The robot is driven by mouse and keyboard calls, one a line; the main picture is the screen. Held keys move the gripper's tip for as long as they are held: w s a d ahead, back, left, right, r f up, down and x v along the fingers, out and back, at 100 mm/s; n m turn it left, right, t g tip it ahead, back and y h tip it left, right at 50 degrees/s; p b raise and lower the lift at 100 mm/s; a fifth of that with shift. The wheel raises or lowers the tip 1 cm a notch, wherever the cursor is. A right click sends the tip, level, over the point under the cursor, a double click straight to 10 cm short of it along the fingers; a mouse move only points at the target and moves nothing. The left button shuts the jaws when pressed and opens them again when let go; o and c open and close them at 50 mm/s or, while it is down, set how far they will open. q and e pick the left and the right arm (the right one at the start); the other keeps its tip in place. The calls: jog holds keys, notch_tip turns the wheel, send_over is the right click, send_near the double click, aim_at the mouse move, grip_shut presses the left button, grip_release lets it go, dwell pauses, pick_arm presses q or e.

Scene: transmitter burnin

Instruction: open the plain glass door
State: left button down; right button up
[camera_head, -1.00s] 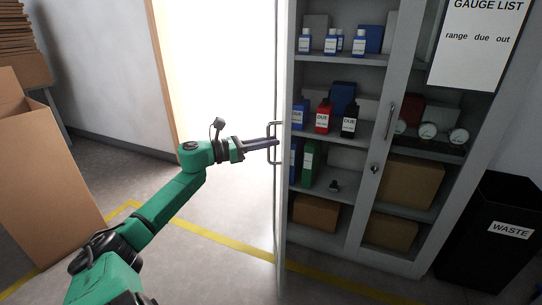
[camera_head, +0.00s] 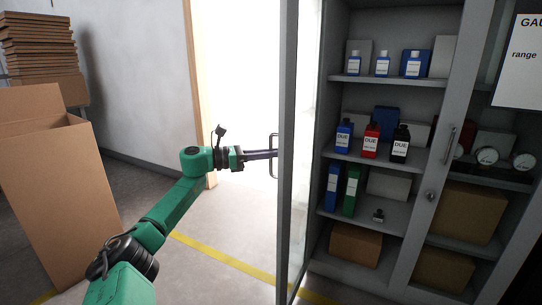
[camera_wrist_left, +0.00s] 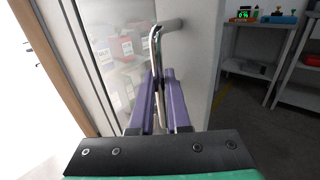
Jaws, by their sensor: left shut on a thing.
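The plain glass door (camera_head: 297,190) of the grey cabinet stands swung well out, seen nearly edge-on in the head view. Its bar handle (camera_head: 273,156) is on the door's left face. My left gripper (camera_head: 272,155) is shut on the handle. In the left wrist view the purple fingers (camera_wrist_left: 160,95) lie on either side of the metal handle (camera_wrist_left: 154,45), with the glass (camera_wrist_left: 115,55) beyond them. My right gripper is not in view.
Shelves inside the cabinet hold bottles (camera_head: 371,140), binders (camera_head: 351,190) and boxes (camera_head: 355,243). The other door, with a keyed handle (camera_head: 449,144), is shut. A cardboard box (camera_head: 55,190) stands at left. Yellow-striped floor between is clear.

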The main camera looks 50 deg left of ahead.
pick_arm(q)
jog(key=c, duration=0.9)
grip_release()
jog(key=shift+w, duration=0.1)
jog(key=shift+a, duration=0.1)
jog(key=b+v, duration=0.1)
jog(key=v, duration=1.3)
jog(key=shift+s, duration=0.3)
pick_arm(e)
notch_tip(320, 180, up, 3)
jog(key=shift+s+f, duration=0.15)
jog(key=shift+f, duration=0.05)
